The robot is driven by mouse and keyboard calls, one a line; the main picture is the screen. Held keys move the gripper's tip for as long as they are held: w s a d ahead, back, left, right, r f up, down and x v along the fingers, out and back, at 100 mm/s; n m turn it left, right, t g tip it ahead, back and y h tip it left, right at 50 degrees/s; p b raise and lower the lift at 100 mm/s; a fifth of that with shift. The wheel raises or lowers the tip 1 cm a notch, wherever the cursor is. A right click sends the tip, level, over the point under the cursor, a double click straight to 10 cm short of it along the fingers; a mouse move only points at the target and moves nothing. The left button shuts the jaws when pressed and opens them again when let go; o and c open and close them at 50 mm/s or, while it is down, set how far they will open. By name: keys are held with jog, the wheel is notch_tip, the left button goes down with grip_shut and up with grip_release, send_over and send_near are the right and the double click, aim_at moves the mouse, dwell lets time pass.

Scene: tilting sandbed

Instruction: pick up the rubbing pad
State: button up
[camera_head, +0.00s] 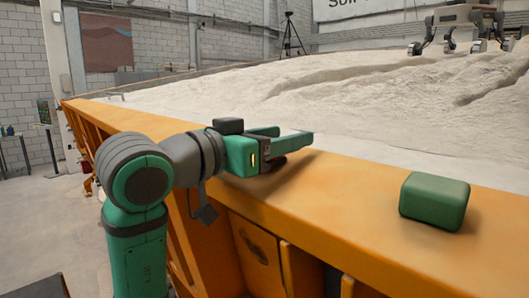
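A green block with rounded edges (435,201), which looks like the rubbing pad, rests on the flat orange rim (340,190) at the right. My gripper (293,137) is left of it, above the same rim, with its green fingers pointing right. The two fingers look apart, with nothing visible between them. A clear gap of bare rim lies between the fingertips and the block. The block's underside and far side are hidden.
Pale sand (390,105) fills the bed behind the rim. A legged rover (462,28) stands on the sand at the back right. A tripod (290,35) stands at the back. The rim around the block is clear.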

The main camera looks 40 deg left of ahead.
jog(key=c, duration=0.6)
jog(key=shift+o, duration=0.2)
jog(key=shift+r, duration=0.4)
notch_tip(320, 180, up, 2)
jog(key=shift+r, duration=0.15)
jog(key=s+r, duration=0.4)
jog(key=r, duration=0.1)
jog(key=shift+s+d+r, duration=0.25)
jog(key=shift+s+d, duration=0.05)
jog(key=shift+d, duration=0.1)
jog(key=s+d+r, duration=0.1)
jog(key=s+r, duration=0.3)
jog(key=s, duration=0.5)
jog(key=shift+d+r, duration=0.2)
jog(key=shift+d, duration=0.2)
jog(key=shift+s, duration=0.1)
